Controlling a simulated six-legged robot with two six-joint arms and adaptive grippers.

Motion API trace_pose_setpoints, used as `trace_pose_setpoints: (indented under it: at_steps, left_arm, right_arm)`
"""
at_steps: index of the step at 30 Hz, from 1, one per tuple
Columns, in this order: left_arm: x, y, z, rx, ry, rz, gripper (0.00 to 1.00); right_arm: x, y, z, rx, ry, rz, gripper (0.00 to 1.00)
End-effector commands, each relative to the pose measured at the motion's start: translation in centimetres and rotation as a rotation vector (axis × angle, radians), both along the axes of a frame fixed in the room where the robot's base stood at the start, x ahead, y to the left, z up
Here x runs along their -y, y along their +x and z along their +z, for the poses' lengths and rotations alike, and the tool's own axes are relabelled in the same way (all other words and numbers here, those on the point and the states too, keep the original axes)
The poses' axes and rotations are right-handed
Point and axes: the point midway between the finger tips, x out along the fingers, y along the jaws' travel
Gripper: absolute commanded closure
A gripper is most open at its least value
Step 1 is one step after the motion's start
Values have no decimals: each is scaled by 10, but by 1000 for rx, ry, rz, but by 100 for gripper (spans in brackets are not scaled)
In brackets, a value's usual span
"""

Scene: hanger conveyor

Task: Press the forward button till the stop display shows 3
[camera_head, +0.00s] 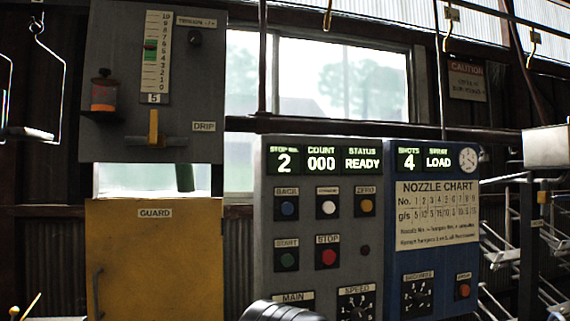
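The control panel (312,240) stands in the middle of the head view. Its stop display (286,160) shows 2. The forward button (328,207) is white, below the displays, between the blue back button (287,208) and the orange zero button (366,206); its label is small and blurred. Nothing touches the buttons. The count display (321,159) reads 000 and the status display (363,159) reads READY. Neither of my grippers is recognisable in this view.
Green start (287,259) and red stop (328,257) buttons sit lower on the panel. The nozzle chart panel (437,250) adjoins on the right. A yellow guard (155,265) stands left. A rounded grey shape rises at the bottom edge, in front of the panel.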

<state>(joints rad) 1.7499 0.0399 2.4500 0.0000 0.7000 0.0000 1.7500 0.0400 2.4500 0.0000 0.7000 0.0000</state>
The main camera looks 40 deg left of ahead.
Motion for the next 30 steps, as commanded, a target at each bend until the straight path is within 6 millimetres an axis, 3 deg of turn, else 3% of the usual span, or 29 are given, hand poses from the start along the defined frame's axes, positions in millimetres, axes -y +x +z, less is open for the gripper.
trace_pose_setpoints:
  at_steps: [12, 30]
  left_arm:
    - [0, 0, 0, 0, 0, 0, 100]
    - [0, 0, 0, 0, 0, 0, 100]
  right_arm:
    - [0, 0, 0, 0, 0, 0, 40]
    - [0, 0, 0, 0, 0, 0, 40]
